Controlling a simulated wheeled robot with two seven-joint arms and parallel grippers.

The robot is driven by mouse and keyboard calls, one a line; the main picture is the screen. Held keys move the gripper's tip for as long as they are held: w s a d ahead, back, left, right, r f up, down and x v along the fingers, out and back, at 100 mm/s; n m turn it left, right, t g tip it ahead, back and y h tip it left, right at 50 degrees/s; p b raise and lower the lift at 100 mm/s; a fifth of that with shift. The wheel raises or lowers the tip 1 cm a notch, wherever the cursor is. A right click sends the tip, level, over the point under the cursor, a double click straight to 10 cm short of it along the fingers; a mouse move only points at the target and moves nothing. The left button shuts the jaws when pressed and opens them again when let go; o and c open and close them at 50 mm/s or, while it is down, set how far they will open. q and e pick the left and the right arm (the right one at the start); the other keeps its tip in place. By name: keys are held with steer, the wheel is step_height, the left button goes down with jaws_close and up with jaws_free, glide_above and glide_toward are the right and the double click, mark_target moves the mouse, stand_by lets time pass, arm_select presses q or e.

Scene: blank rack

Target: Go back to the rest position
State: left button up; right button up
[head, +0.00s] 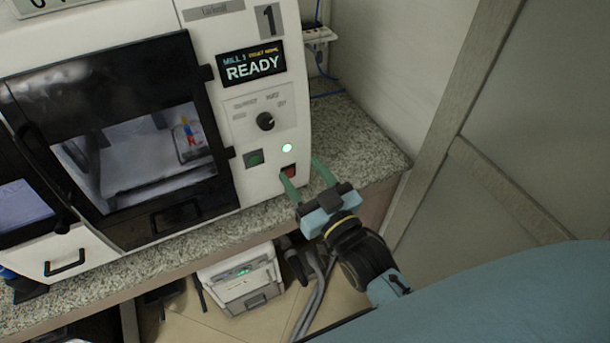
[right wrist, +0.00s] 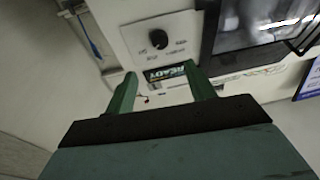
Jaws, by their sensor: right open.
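My right gripper (head: 306,180) is open and empty, its two green fingers apart. In the head view it is in front of the lower right of the white mill (head: 222,110), by the red button (head: 288,171). I cannot tell whether a finger touches the mill. In the right wrist view the open fingers (right wrist: 160,82) point towards the mill's panel with the black knob (right wrist: 158,39). My left gripper is not in view.
The mill's dark door (head: 120,215) looks closed, and its display (head: 250,65) reads READY. It stands on a speckled counter (head: 355,140). A wall and panel (head: 500,120) stand close on the right. A small white unit (head: 240,280) is below the counter.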

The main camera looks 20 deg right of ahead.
stand_by(0.3)
steer(key=s+f+g+b, duration=0.2)
steer(key=s+f+g, duration=0.15)
steer(key=f, duration=0.95)
steer(key=s+f+g+b, duration=0.1)
steer(key=s+f+g, duration=0.25)
steer(key=f, duration=0.95)
steer(key=s+f+g+b, duration=0.2)
steer(key=s+f+g, duration=0.15)
steer(key=f, duration=0.95)
steer(key=s+d+f+g+h+b, duration=0.1)
steer(key=s+d+f+g, duration=0.2)
steer(key=s+f, duration=0.6)
steer(key=s+d+f+g+h+b, duration=0.1)
steer(key=s+d+f+g, duration=0.3)
steer(key=s+f, duration=0.6)
steer(key=s+b, duration=0.1)
steer(key=s, duration=0.6)
steer(key=shift+s+d+n+g, duration=0.25)
steer(key=shift+d+n+g, duration=0.05)
steer(key=shift+g, duration=0.05)
